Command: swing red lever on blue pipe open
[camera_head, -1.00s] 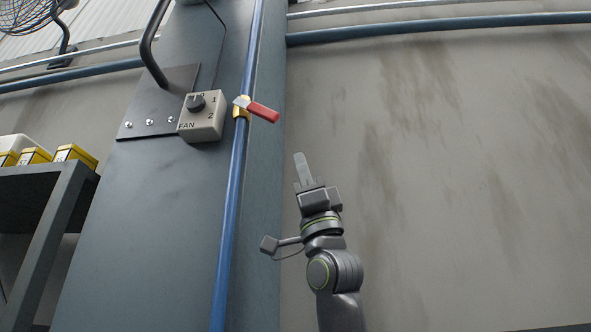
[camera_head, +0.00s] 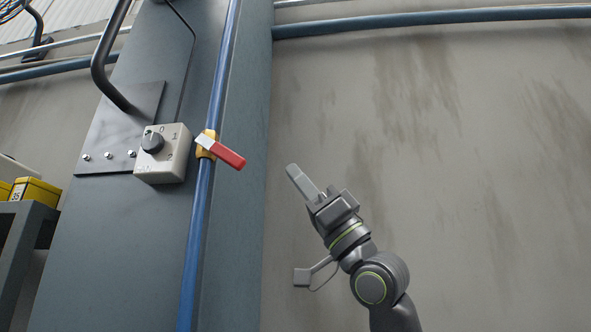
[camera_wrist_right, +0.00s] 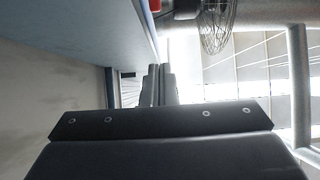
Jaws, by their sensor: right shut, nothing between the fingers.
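The red lever (camera_head: 224,154) is on a brass valve (camera_head: 206,145) on the blue pipe (camera_head: 210,105). It points right and slightly down, across the pipe. My right gripper (camera_head: 296,174) is shut and empty, to the right of the lever and a little below its tip, apart from it. In the right wrist view the shut fingers (camera_wrist_right: 158,85) point away from the camera. A small red piece, probably the lever (camera_wrist_right: 155,5), shows at the top edge there. My left gripper is not in view.
A fan switch box (camera_head: 162,153) with a dark knob sits left of the valve on the blue-grey column (camera_head: 110,230). A bent dark bar (camera_head: 108,60) rises above it. Yellow boxes (camera_head: 35,192) stand on a shelf at left. The wall at right is clear.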

